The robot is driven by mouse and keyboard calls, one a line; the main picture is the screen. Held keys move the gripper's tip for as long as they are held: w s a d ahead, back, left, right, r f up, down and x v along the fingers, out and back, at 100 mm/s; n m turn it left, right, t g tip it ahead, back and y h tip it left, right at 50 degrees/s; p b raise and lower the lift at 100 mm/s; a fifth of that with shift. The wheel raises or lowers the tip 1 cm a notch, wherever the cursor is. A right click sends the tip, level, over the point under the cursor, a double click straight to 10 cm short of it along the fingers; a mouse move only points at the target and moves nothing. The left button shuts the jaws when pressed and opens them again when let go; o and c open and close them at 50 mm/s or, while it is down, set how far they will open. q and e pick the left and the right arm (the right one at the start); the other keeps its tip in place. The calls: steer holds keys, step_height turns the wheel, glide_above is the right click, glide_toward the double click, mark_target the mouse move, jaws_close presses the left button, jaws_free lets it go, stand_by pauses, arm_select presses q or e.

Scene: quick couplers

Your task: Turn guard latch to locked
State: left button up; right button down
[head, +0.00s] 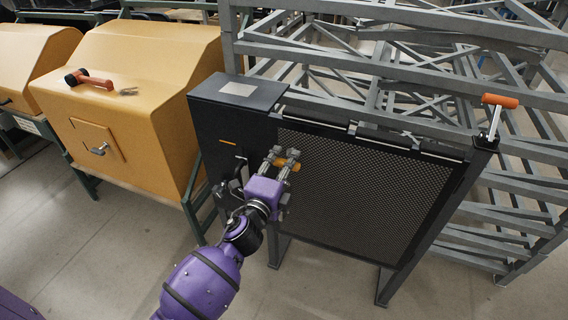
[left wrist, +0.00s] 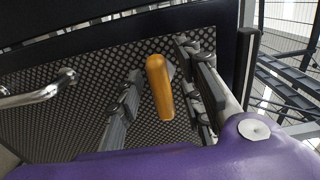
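The black guard (head: 360,190) with its mesh panel stands in front of me. A small orange handle (head: 290,164), which looks like the guard latch, sits near the panel's left side. My left gripper (head: 284,160) is at this handle, with its fingers pointing toward the mesh. In the left wrist view, the orange handle (left wrist: 160,88) stands between the two spread fingers, tilted slightly. Gaps show on both sides of it, so the fingers do not appear closed on it. The latch's base is mostly hidden. My right gripper is out of view.
A lever with an orange grip (head: 499,101) stands at the guard's top right corner. A metal pull handle (left wrist: 40,95) shows left of the fingers in the wrist view. Yellow machine housing (head: 130,70) stands left, with a red-orange tool (head: 95,81) on top. Grey racks (head: 400,50) stand behind.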

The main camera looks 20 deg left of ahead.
arm_select(q)
steer(key=shift+s, duration=0.25)
steer(key=s, duration=1.1)
steer(key=shift+s+a, duration=0.2)
steer(key=shift+s, duration=0.05)
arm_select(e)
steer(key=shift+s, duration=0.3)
